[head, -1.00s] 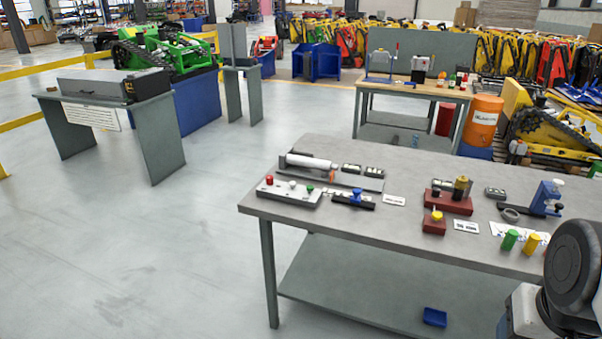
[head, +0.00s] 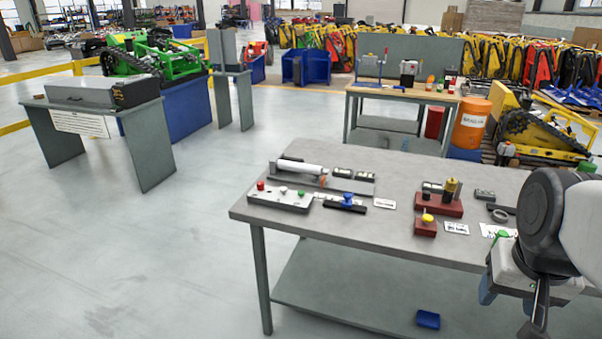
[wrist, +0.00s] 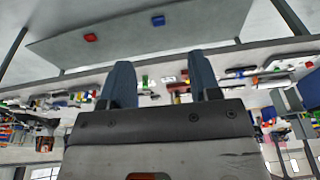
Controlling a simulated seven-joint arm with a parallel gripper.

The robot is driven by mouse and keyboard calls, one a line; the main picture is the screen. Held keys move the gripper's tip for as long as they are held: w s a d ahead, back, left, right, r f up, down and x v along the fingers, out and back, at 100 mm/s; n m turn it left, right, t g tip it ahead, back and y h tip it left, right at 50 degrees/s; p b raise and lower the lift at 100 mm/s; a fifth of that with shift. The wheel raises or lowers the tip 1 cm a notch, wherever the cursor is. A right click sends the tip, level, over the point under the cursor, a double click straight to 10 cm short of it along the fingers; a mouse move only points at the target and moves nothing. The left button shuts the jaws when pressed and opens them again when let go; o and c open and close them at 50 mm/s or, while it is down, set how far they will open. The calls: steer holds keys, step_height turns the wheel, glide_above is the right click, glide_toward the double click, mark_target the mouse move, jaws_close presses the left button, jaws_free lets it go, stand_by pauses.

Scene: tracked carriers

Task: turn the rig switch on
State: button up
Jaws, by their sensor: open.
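I cannot tell for sure which fitting on the near bench is the rig switch. A grey panel (head: 281,197) at the bench's left carries red, white and green knobs. A blue knob on a black bar (head: 346,202) sits beside it. My gripper (head: 508,308) is at the bench's front right, apart from these. The wrist view shows its two fingers (wrist: 165,85) spread and empty.
My arm hides the bench's right end. Open floor (head: 130,250) lies left.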

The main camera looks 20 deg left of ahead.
steer(key=w+a+r, duration=0.2)
steer(key=w+a, duration=0.4)
steer(key=w, duration=0.4)
steer(key=w+a+r, duration=0.2)
steer(key=w+a, duration=0.3)
steer(key=w, duration=0.4)
steer(key=w+a+r, duration=0.2)
steer(key=w+a, duration=0.4)
steer(key=w, duration=0.4)
steer(key=m+g, duration=0.2)
glide_above(260, 182)
steer(key=f, duration=1.5)
steer(key=d+f, duration=0.1)
steer(key=f, duration=0.6)
steer(key=shift+f, duration=0.25)
steer(key=shift+a+f, duration=0.2)
steer(key=shift+a, duration=0.15)
steer(key=shift+f, duration=0.15)
